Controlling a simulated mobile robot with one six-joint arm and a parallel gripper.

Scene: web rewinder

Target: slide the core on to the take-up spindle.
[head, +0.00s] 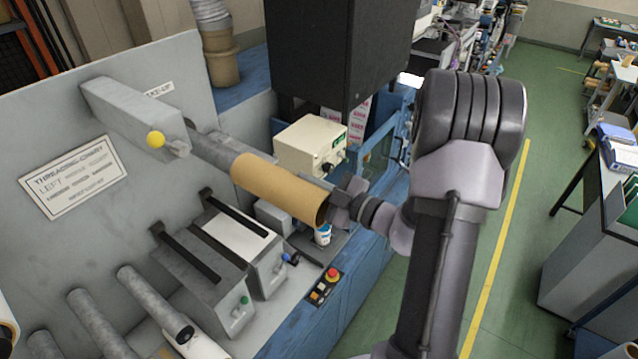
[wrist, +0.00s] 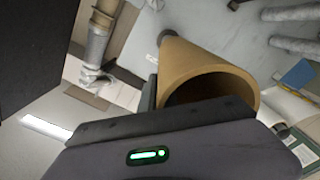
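The core (head: 278,190) is a brown cardboard tube, tilted in the head view, with its open end toward my gripper. Its far end meets the grey take-up spindle (head: 215,150) and looks in line with it; how far the spindle reaches inside is hidden. In the wrist view the core (wrist: 205,72) runs away from me, its open mouth dark inside. My gripper (head: 343,205) is at the core's near end, with a dark finger beside the wall in the wrist view. It appears shut on the core's near rim, though the fingertips are partly hidden.
A cream box (head: 311,146) stands behind the core. Below are grey blocks with black bars (head: 235,235), other rollers (head: 155,300) and a red button (head: 332,273).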

